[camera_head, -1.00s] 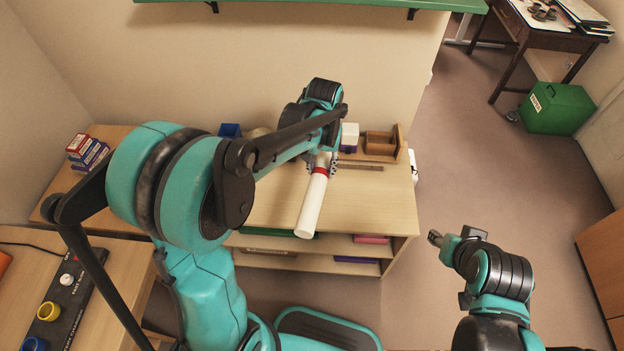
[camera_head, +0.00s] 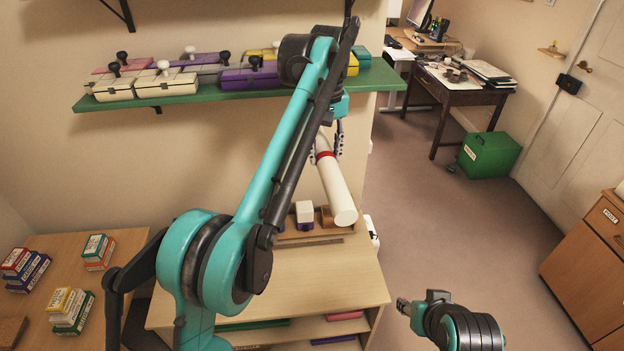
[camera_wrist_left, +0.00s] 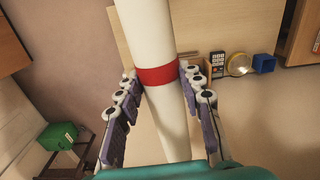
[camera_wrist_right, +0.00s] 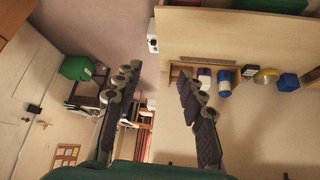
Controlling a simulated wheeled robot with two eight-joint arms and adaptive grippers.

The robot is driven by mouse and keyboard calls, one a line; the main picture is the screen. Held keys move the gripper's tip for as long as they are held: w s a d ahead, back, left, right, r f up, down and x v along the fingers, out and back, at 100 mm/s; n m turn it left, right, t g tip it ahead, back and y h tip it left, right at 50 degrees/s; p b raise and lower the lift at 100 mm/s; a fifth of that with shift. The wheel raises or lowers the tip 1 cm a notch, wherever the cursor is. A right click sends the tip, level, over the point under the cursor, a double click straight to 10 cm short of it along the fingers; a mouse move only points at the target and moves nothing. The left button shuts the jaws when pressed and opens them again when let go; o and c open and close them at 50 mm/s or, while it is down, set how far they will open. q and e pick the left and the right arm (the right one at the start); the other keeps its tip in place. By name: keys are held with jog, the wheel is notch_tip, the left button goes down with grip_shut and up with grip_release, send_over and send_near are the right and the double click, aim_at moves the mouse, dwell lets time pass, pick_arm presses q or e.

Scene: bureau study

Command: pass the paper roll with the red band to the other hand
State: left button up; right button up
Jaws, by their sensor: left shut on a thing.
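The white paper roll (camera_head: 336,188) with a red band (camera_head: 324,155) hangs tilted in the air above the low wooden cabinet. My left gripper (camera_head: 328,146) is shut on it near the band. In the left wrist view the fingers (camera_wrist_left: 156,88) press on both sides of the roll (camera_wrist_left: 150,40) at the red band (camera_wrist_left: 156,76). My right gripper (camera_head: 405,305) is low at the right, apart from the roll. In the right wrist view its fingers (camera_wrist_right: 157,82) stand apart with nothing between them.
A green shelf (camera_head: 190,99) with several small boxes is on the wall. The wooden cabinet (camera_head: 310,278) carries a white block (camera_head: 304,211) and a small wooden box. At left, small boxes (camera_head: 72,310) lie on a table. Open floor (camera_head: 450,235) lies to the right.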

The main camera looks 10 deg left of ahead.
pick_arm(q)
jog(key=shift+w+d+r, duration=0.25)
jog(key=shift+w+r, duration=0.05)
jog(key=shift+r, duration=0.25)
jog(key=shift+w+d+r, duration=0.2)
jog(key=shift+w+r, duration=0.05)
jog(key=shift+r, duration=0.45)
pick_arm(e)
jog(key=o, duration=0.4)
jog(key=shift+o, duration=0.6)
jog(key=shift+w+r, duration=0.2)
jog(key=shift+r, duration=0.15)
pick_arm(q)
jog(key=shift+d, duration=0.1)
pick_arm(e)
notch_tip(320, 180, up, 30)
jog(key=r+n+g+y, duration=0.1)
jog(key=n+g, duration=0.2)
jog(key=n, duration=0.1)
send_over(339, 174)
jog(key=s+d, duration=0.2)
jog(key=s, duration=0.3)
jog(key=x, duration=1.2)
jog(key=shift+a+f, duration=0.1)
jog(key=shift+a, duration=0.2)
